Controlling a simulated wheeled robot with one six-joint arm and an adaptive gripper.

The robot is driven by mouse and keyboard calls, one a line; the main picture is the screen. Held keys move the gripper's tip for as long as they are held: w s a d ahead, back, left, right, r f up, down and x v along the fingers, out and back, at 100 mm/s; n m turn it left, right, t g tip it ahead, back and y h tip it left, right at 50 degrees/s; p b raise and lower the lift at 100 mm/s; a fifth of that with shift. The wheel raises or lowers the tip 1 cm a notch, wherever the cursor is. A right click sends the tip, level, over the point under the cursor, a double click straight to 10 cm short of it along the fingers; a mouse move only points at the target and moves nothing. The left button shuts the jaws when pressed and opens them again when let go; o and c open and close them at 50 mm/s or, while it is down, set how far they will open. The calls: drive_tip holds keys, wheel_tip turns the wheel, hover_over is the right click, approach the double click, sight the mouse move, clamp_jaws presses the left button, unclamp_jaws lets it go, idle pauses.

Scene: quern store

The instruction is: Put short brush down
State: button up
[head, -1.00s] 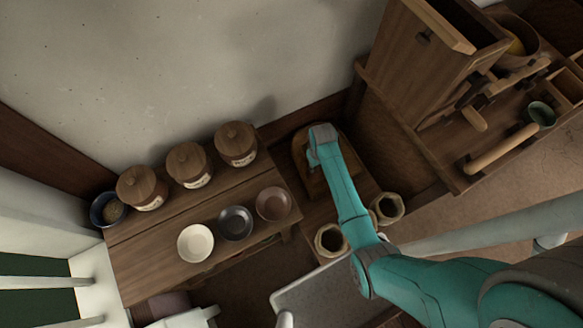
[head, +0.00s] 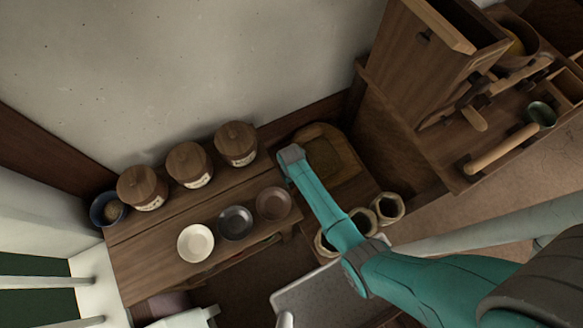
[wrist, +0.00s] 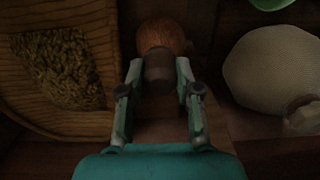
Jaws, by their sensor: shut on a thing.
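The short brush (wrist: 163,38) shows in the wrist view with reddish-brown bristles at its far end and a dark brown band between my fingers. My gripper (wrist: 159,75) is shut on it at that band. The brush hangs beside a wooden tray (wrist: 92,125) that holds a rough brownish-green patch. In the head view the tray (head: 352,163) lies right of my wrist. There the brush and my fingers are hidden behind my arm. Whether the brush touches the surface below, I cannot tell.
Three lidded jars (head: 237,145) and three bowls (head: 236,222) stand on the bench to the left. A blue bowl (head: 107,209) sits at its far left end. Open sacks (head: 388,208) stand near my arm. A pale rounded sack (wrist: 272,65) is right of the brush.

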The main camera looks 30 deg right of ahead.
drive_tip(key=shift+f, duration=0.6)
drive_tip(key=shift+f, duration=0.1)
drive_tip(key=o, duration=1.1)
drive_tip(key=shift+r, duration=3.85)
